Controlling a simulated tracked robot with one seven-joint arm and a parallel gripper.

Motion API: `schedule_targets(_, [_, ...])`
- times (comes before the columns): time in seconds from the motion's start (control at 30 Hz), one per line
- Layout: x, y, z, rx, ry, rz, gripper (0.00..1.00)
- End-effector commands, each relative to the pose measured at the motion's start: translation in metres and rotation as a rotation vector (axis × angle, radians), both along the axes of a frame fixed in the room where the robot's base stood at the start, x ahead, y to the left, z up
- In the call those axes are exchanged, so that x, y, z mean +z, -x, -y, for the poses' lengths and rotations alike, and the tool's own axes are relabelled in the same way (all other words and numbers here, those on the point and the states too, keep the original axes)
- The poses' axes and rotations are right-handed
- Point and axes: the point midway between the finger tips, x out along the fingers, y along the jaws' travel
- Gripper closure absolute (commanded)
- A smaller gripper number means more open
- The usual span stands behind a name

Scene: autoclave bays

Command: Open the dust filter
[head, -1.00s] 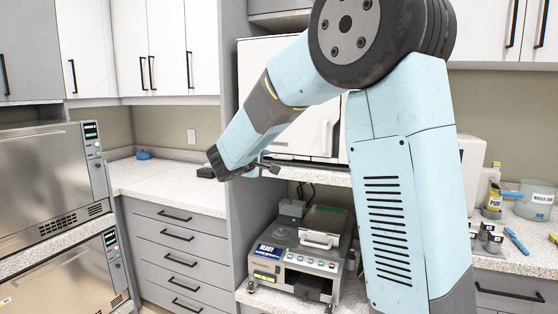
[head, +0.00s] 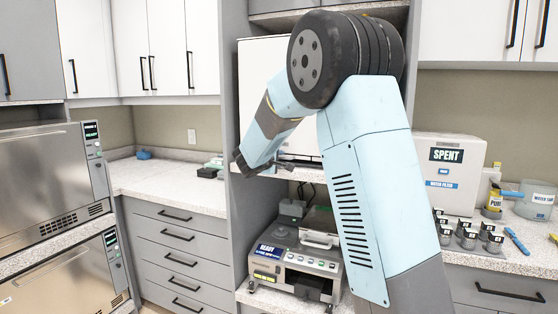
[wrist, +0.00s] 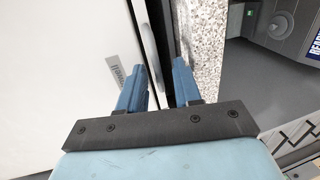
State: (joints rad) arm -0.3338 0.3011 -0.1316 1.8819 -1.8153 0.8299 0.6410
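I cannot pick out a part clearly marked as a dust filter. A white appliance (head: 262,75) stands on the upper shelf of the middle bay, partly hidden by my arm.
A grey machine with a "READY" sign (head: 295,268) sits on the lower shelf. A white "SPENT" box (head: 450,165) and several small dark containers stand on the right counter. Two steel autoclaves (head: 45,175) are at left. The left counter (head: 170,180) is mostly clear.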

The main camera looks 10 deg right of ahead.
Motion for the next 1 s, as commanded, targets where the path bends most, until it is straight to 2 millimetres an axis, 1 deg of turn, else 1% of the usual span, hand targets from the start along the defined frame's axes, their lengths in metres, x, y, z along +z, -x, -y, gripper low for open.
schedule_targets(0.1, [0.0000, 0.0001, 0.0002, 0.000, 0.000, 0.000, 0.67])
schedule_targets(0.4, [0.0000, 0.0003, 0.0005, -0.001, 0.000, 0.000, 0.95])
schedule_targets(0.47, [-0.0002, 0.0004, 0.0006, -0.001, 0.000, -0.001, 1.00])
schedule_targets(1.0, [-0.0021, 0.0006, 0.0012, -0.002, -0.001, -0.003, 1.00])
